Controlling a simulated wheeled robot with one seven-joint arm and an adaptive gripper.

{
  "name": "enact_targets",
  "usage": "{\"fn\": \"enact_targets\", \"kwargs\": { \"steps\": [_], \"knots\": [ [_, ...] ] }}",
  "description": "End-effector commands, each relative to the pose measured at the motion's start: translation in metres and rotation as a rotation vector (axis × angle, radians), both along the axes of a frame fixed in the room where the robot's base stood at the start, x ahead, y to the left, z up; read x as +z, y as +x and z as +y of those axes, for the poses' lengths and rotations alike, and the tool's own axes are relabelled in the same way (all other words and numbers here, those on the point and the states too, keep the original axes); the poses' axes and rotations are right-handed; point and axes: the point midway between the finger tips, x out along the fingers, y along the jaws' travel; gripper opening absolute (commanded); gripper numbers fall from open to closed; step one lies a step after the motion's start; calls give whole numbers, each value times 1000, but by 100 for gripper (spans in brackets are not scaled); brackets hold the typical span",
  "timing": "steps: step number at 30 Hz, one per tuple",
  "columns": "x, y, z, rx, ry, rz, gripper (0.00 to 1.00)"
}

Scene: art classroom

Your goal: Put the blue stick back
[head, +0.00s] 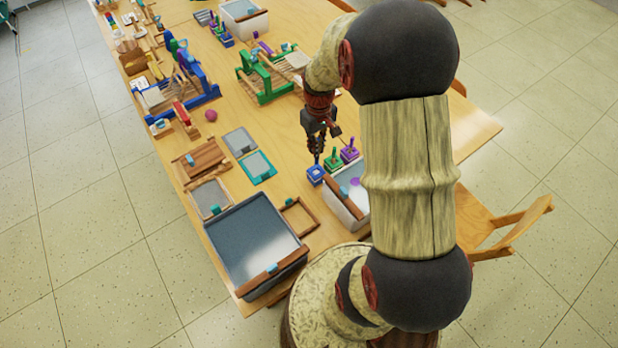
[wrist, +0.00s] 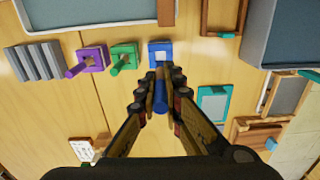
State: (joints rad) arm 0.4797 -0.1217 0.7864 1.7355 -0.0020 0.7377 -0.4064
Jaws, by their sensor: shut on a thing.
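My gripper (head: 317,153) is above the table, just over the blue block. In the wrist view my gripper (wrist: 160,88) is shut on the blue stick (wrist: 160,96), which shows between the fingers. The blue block (head: 315,177) stands at the end of a row of small blocks; in the wrist view the blue block (wrist: 160,50) lies just past the fingertips with a pale top patch and no stick standing in it. The stick's lower end is hard to make out, and I cannot tell if it touches the block.
Beside it stand a green block (wrist: 124,54) and a purple block (wrist: 92,57), each with its stick. A pale bin (head: 345,208) is close in front. A grey ridged piece (wrist: 35,62), a teal-framed panel (wrist: 213,104) and a large grey tray (head: 250,240) lie nearby.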

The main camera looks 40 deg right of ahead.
Motion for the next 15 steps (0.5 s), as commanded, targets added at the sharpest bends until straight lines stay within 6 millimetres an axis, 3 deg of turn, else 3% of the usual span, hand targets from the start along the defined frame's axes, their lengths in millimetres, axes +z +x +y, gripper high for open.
{"fn": "enact_targets", "kwargs": {
  "steps": [7, 15],
  "knots": [
    [-38, -1, 1, 0, 1, 3, 0],
    [-65, -1, 0, 0, 1, 2, 0]
  ]
}}
